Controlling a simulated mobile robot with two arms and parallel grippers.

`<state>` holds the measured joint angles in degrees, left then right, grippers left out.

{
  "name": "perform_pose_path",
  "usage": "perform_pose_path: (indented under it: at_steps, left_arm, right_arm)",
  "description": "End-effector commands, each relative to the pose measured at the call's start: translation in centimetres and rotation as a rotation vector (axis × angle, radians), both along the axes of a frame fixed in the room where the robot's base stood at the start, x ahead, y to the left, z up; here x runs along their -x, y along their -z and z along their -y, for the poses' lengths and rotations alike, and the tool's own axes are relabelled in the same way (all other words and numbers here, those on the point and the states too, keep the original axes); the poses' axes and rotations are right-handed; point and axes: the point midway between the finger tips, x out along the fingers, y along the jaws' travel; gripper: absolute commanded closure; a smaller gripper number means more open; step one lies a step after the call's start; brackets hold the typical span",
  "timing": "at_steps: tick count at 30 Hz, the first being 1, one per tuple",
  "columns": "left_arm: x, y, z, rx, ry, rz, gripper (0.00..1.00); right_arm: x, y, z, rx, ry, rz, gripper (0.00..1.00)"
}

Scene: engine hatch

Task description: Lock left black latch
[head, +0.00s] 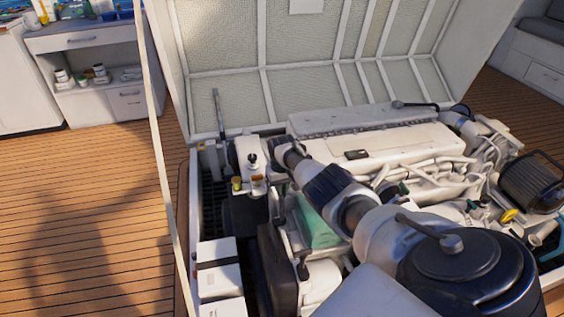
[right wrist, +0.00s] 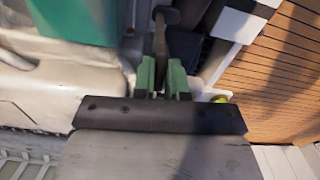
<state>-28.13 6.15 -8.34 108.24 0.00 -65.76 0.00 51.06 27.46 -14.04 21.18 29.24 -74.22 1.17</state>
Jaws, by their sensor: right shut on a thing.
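My right gripper (head: 290,158) reaches in from the lower right over the engine in the head view, its fingertips mostly hidden there by the hand. In the right wrist view its green fingers (right wrist: 163,82) are close together, shut on a dark lever-like part. I take this for the black latch (right wrist: 161,40); its stem runs up from between the fingers to a wider dark end. In the head view a black lever (head: 302,266) stands nearer by the brown-black box; I cannot tell whether it is the same part. My left gripper is not in view.
The raised hatch lid (head: 330,45) stands behind the white engine cover (head: 375,140). A teal block (head: 318,228) lies under my arm. White boxes (head: 218,278) stand at the left of the bay. The wooden deck (head: 80,220) beyond the left rim is clear.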

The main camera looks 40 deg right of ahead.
Motion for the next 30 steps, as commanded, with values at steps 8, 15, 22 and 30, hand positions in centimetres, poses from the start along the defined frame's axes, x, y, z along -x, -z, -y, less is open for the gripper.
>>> perform_pose_path:
  at_steps: [8,15,22,30]
  left_arm:
    - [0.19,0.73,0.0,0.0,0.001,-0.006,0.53]
    - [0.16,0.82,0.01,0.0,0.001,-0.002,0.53]
    - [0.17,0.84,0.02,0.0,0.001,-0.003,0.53]
    - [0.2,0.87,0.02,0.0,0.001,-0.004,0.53]
  right_arm:
    - [-0.01,-0.06,0.02,0.0,0.101,0.0,1.0]
    - [-0.04,-0.06,0.03,0.001,0.126,0.002,1.0]
    - [-0.06,-0.08,0.04,0.0,0.128,0.002,1.0]
    - [-0.05,-0.07,0.04,0.0,0.126,0.002,0.62]
